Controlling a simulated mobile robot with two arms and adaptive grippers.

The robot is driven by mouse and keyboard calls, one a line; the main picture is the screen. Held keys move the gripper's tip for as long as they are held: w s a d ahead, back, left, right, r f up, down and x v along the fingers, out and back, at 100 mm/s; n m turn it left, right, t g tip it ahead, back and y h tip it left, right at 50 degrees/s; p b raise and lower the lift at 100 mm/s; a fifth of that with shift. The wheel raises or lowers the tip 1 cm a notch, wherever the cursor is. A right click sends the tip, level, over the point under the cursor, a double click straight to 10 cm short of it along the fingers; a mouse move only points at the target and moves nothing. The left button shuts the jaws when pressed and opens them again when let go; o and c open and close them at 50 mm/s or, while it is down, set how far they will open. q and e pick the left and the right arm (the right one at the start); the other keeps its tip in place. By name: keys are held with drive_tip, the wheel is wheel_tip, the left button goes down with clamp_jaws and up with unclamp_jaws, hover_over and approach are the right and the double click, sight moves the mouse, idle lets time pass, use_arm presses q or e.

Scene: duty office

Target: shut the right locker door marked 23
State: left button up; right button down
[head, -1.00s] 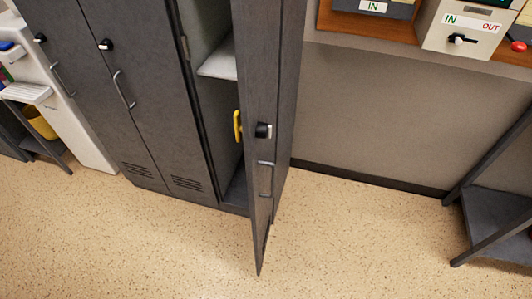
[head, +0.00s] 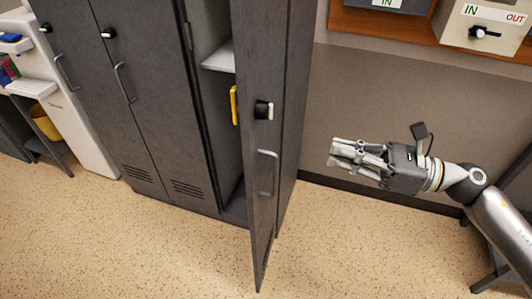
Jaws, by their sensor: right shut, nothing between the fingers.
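The right locker door (head: 262,120) is dark grey and stands open, swung out toward me and seen at a steep angle. It carries a black lock knob (head: 263,110) and a grey bar handle (head: 268,173). No number is readable on it. Behind it the locker's interior (head: 213,95) shows a pale shelf (head: 219,56) and a yellow object (head: 234,104), partly hidden by the door. My right gripper (head: 337,154) is shut and empty, to the right of the door and apart from it, its fingers pointing left. My left gripper is not in view.
Two shut locker doors (head: 150,110) stand to the left. Further left are a white cabinet (head: 75,130) and a yellow bin (head: 45,122). A wooden shelf (head: 400,27) with IN and OUT boxes is at the upper right. The speckled floor (head: 150,240) in front is clear.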

drive_tip(key=s+n, duration=0.1)
drive_tip(key=p, duration=0.6)
approach(252, 142)
drive_tip(key=shift+g, duration=0.3)
drive_tip(key=x, duration=0.6)
drive_tip(key=shift+w+a+r, duration=0.15)
drive_tip(key=shift+a+r, duration=0.1)
drive_tip(key=shift+r, duration=0.05)
drive_tip(key=shift+w+a+f, duration=0.1)
drive_tip(key=shift+a+f, duration=0.05)
drive_tip(key=shift+a, duration=0.2)
